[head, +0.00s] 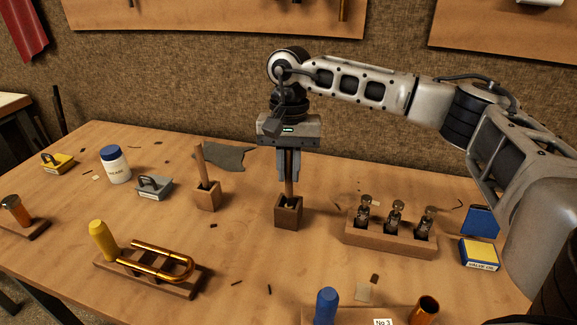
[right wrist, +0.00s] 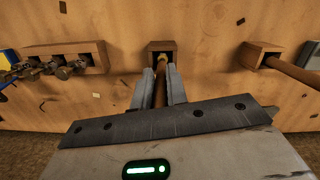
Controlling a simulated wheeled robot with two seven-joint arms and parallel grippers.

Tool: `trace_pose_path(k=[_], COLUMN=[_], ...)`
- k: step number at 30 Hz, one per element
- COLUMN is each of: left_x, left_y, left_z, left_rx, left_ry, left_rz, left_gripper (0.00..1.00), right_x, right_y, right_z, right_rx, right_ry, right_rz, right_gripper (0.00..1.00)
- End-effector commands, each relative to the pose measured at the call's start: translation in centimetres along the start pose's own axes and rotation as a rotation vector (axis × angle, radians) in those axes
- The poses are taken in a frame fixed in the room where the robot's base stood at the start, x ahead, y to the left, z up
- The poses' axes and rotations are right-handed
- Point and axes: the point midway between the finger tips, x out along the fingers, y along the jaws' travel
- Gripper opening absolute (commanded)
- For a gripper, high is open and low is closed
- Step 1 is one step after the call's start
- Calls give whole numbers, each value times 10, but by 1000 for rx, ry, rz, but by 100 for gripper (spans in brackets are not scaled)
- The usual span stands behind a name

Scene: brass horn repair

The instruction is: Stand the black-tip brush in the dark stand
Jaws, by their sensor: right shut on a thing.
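My right gripper (head: 289,178) is shut on the upright wooden handle of a brush (head: 289,188). The brush's lower end reaches into the opening of the dark square stand (head: 288,217) right below, and its tip is hidden, so I cannot see its colour. In the right wrist view the gripper (right wrist: 162,88) has its fingers on either side of the handle (right wrist: 160,92), which runs into the stand (right wrist: 153,45). My left gripper is not in view.
A lighter stand (head: 208,199) with another wooden handle (head: 202,165) stands to the left. A wooden rack (head: 390,238) with several valves is close on the right. A brass slide (head: 160,262) on a block lies front left. A grey cloth (head: 222,156) lies behind.

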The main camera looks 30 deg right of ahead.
Motion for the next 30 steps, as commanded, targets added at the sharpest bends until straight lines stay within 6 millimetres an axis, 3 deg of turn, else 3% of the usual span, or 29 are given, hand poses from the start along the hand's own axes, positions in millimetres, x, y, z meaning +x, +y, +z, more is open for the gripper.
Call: trace_pose_path(k=[5,6,8,20,30], left_x=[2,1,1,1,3], left_y=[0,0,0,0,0], left_z=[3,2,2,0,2], left_rx=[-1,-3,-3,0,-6], left_ry=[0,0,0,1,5], left_rz=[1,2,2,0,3], left_gripper=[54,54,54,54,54], right_x=[4,3,2,-7,-76], right_y=[0,0,0,-1,-1], right_z=[0,0,0,0,0], right_rx=[0,0,0,0,0], right_ry=[0,0,0,1,2], right_rz=[0,0,0,-2,-5], right_gripper=[0,23,36,36,36])
